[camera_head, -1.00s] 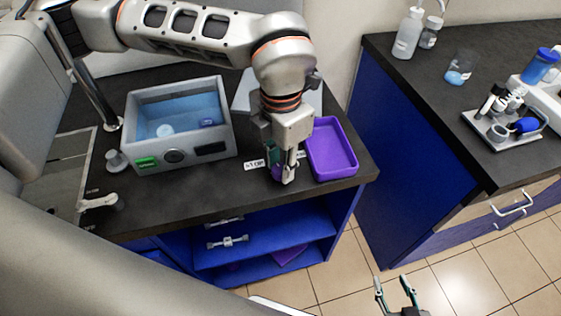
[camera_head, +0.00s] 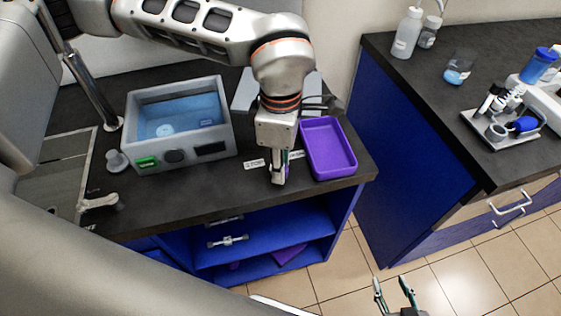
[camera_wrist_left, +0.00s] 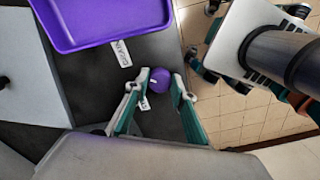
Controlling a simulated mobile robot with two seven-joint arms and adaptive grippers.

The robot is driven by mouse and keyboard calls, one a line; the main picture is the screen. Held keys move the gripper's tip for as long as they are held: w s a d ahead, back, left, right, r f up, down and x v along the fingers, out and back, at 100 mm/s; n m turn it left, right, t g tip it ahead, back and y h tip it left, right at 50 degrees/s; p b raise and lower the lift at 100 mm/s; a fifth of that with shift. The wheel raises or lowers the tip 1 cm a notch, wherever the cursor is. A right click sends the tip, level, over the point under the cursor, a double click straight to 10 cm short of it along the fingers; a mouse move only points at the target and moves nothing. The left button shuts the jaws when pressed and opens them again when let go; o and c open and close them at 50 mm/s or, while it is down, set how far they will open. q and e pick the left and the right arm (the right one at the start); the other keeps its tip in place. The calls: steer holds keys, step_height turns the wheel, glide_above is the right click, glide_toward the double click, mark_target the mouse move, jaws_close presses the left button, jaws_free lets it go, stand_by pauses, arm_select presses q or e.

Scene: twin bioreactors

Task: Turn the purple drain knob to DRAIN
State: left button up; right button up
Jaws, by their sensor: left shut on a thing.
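The purple drain knob (camera_wrist_left: 159,80) shows in the left wrist view between the fingertips of my left gripper (camera_wrist_left: 160,85), which is shut on it. In the head view my left gripper (camera_head: 281,172) points down at the counter and mostly hides the knob. The DRAIN label (camera_wrist_left: 121,52) lies on the dark counter beside the purple tray. The STOP label (camera_head: 254,164) lies to the left of the gripper in the head view. The knob's pointing direction cannot be made out. My right gripper (camera_head: 396,294) is open and empty, low over the floor.
The purple tray (camera_head: 343,171) stands close to the right of my left gripper. A grey water bath (camera_head: 180,158) stands to the left on the same counter. Open blue shelves (camera_head: 265,238) are below. A second counter (camera_head: 445,95) with bottles and a small rack is at right.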

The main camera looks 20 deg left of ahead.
arm_select(q)
steer(key=shift+r+m, duration=0.1)
steer(key=shift+m, duration=0.5)
steer(key=o, duration=1.1)
step_height(320, 180, up, 12)
stand_by(0.4)
